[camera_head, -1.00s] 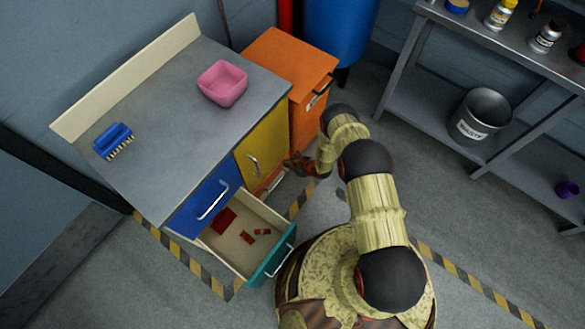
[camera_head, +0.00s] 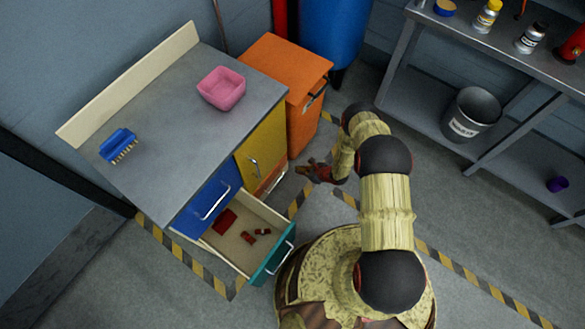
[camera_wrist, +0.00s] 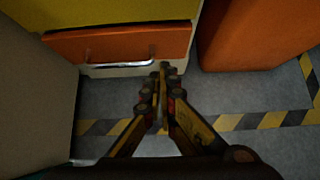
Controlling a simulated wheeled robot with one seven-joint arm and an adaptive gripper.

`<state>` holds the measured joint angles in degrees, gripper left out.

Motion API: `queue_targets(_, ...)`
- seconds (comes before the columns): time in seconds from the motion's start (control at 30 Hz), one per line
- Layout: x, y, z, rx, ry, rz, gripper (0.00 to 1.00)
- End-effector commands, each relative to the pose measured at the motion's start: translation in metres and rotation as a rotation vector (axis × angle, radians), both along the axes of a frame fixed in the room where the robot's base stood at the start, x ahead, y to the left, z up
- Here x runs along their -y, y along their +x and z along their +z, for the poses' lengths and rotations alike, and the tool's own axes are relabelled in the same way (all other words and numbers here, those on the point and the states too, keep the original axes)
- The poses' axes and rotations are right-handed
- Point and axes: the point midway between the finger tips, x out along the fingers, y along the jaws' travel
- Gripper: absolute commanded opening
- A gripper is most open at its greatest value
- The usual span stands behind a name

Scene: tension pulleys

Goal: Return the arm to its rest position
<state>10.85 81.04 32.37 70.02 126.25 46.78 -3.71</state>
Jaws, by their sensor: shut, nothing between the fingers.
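My gripper (camera_head: 312,169) is at the end of my bent arm, to the right of the grey-topped cabinet (camera_head: 160,115) and above the floor. In the wrist view my gripper (camera_wrist: 160,75) has its fingertips together with nothing between them. The fingers point toward a slightly open orange drawer (camera_wrist: 118,47) below a yellow door (camera_wrist: 110,12). They look apart from the drawer. My arm curves over my base at the lower right of the head view.
A teal-fronted drawer (camera_head: 272,262) stands open with red pieces inside. An orange cabinet (camera_head: 300,125) stands behind. A shelf (camera_head: 425,85) with a bucket (camera_head: 470,114) is at the right.

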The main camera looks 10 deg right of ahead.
Motion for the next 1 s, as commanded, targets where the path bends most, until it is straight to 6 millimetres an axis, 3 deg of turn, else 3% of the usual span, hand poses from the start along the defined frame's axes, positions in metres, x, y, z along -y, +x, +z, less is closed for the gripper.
queue_targets(0.2,0.014,-0.013,0.020,0.001,0.001,-0.003,0.00)
queue_targets(0.67,0.010,-0.020,0.023,-0.002,0.011,0.028,0.00)
queue_targets(0.87,-0.024,-0.081,0.026,-0.056,0.058,0.213,0.00)
queue_targets(1.0,-0.043,-0.112,0.056,-0.065,0.093,0.387,0.00)
